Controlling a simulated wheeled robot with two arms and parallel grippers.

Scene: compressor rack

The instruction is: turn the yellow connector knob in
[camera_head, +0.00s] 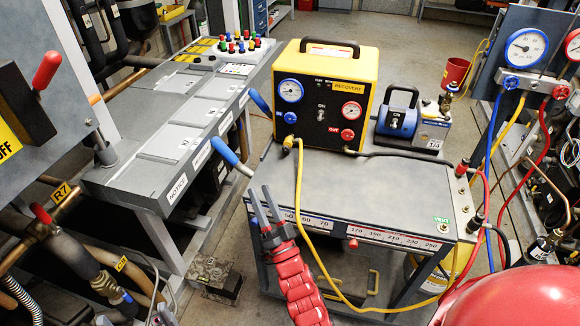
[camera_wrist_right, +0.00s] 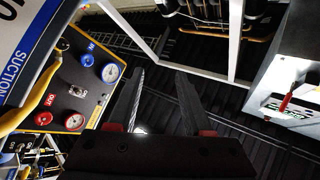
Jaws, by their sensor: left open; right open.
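The yellow connector knob (camera_head: 288,142) sits low on the left of the black front panel of the yellow recovery unit (camera_head: 368,72). A yellow hose (camera_head: 299,190) runs from it. My right gripper (camera_head: 266,203) is open and empty near the left front of the grey cart, below and apart from the connector. The right wrist view shows its two dark fingers (camera_wrist_right: 158,100) spread, with the unit's panel (camera_wrist_right: 80,85) to the left and the yellow hose (camera_wrist_right: 35,92) beside it. The connector is hard to make out there. My left gripper is not in view.
The cart top (camera_head: 370,195) is mostly clear. A blue pump (camera_head: 397,120) stands right of the unit. Blue-handled levers (camera_head: 225,151) stick out near the cart's left side. A grey bench (camera_head: 150,150) lies left. Gauges and hoses (camera_head: 527,47) hang at right.

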